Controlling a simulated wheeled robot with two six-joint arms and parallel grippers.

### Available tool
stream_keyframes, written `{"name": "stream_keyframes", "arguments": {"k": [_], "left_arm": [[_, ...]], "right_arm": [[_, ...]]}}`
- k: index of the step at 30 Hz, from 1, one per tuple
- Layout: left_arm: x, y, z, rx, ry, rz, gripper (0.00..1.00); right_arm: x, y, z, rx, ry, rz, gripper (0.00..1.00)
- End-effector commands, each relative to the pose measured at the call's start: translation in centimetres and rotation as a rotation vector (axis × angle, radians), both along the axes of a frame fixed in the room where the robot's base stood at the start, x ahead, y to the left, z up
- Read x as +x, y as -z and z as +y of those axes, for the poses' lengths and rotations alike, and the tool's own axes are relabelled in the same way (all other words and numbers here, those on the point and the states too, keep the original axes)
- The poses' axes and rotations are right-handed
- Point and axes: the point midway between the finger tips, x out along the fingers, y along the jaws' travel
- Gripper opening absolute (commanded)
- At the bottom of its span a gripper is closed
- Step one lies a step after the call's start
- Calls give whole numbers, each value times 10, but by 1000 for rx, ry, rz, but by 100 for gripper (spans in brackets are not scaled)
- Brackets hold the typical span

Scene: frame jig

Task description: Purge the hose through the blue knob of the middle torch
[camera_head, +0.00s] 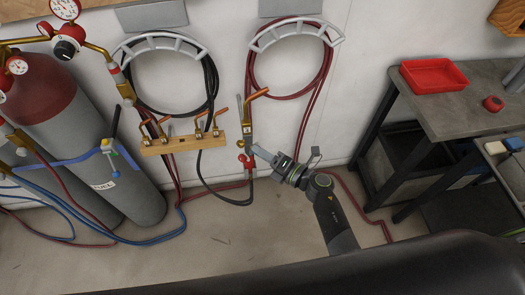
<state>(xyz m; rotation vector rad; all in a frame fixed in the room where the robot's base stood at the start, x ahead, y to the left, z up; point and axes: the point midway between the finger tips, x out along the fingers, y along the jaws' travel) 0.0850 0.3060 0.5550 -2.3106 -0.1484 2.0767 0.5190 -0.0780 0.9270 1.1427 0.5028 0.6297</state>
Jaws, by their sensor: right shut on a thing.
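A torch (247,125) with a copper-coloured tip stands roughly upright just right of the wooden rack (183,145). A red knob (243,158) and a small yellowish part show at its lower end. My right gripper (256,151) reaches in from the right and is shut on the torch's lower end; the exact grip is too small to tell. More torches (206,122) with copper tips stand in the rack to the left. A blue knob cannot be made out on any torch. My left gripper is not in view.
Dark and red hoses hang coiled on wall brackets (295,28). Gas cylinders (60,120) with gauges stand at left. A metal table (460,115) with a red tray (433,75) stands at right. Red and blue hoses cross the floor.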

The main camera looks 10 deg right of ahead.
Motion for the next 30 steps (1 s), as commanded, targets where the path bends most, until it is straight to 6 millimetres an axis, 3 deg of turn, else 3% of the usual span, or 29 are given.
{"name": "stream_keyframes", "arguments": {"k": [13, 14, 18, 30], "left_arm": [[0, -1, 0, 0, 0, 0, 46], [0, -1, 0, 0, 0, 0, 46], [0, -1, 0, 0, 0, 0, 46], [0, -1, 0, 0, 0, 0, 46]], "right_arm": [[0, 1, 0, 6, 0, 7, 1], [0, 1, 0, 6, 0, 7, 27], [0, 1, 0, 6, 0, 7, 45], [0, 0, 0, 6, -1, 6, 45]]}}
